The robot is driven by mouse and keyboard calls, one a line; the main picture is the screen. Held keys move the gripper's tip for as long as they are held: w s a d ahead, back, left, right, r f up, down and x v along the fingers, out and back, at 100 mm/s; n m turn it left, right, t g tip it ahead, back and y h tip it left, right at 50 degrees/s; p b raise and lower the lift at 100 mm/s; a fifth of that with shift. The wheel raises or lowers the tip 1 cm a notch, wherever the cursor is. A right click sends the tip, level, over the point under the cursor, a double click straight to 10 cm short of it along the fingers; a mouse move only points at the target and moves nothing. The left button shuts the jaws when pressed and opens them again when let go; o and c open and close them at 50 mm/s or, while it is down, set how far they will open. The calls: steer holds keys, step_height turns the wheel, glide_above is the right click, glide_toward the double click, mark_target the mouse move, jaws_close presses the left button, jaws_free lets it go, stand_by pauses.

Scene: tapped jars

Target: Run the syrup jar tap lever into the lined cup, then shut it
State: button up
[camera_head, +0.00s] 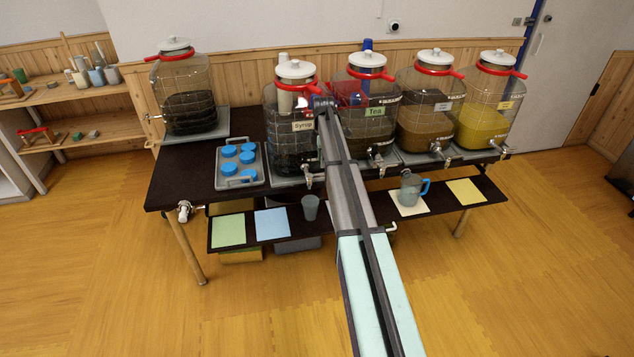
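The syrup jar (284,145) stands at the table's front, left of my arm. It has a white lid, a red band and a "Syrup" label, and holds dark contents. Its metal tap (308,178) juts out over the front edge; the lever's position is too small to tell. A grey cup (310,207) stands upright on the lower shelf, roughly below that tap; no line on it can be made out. My gripper (322,103) is by the jar's upper right side, small and partly lost against the red parts. I cannot tell whether it is open or touching the jar.
To the right stand the tea jar (362,118) and two more tapped jars (428,120) (484,112). A blue-handled jug (411,190) is on the lower shelf (345,216) with coloured mats. A tray of blue lids (239,179) lies left; another jar (188,100) stands behind.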

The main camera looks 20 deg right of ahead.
mark_target(322, 174)
steer(key=shift+f+b, duration=1.05)
steer(key=shift+f, duration=1.75)
steer(key=shift+f, duration=0.55)
